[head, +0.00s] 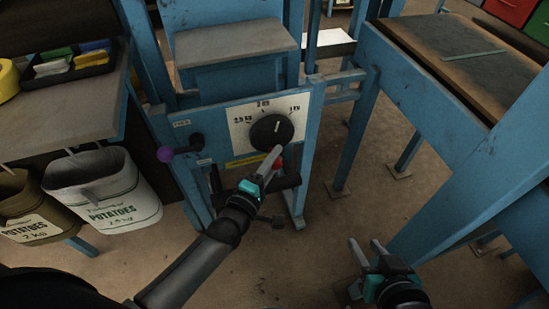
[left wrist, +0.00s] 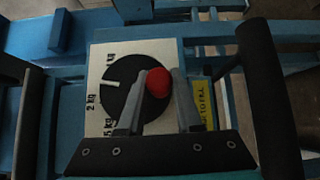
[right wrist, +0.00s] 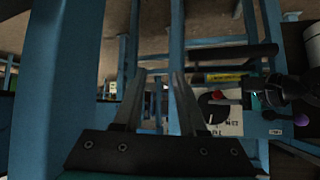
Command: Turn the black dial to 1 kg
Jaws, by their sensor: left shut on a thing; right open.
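The black dial (head: 268,133) is on a white scale plate (head: 240,132) on the blue machine's front. The plate reads 2.5 kg, 2 kg and 1 kg from left to right. The dial's white mark points up and right, between 2 kg and 1 kg; the left wrist view shows the dial (left wrist: 118,97) with its mark between the same labels. My left gripper (head: 272,162) is shut on the red knob (left wrist: 158,82) at the dial's lower edge, and its fingers hide part of the dial. My right gripper (head: 366,252) is open and empty, low and away from the dial.
A purple-tipped lever (head: 165,154) sticks out left of the plate. A black horizontal bar (head: 287,181) lies below the dial. Potato sacks (head: 105,190) stand at left by a table (head: 70,110). A blue-framed bench (head: 450,130) is at right. Floor between is free.

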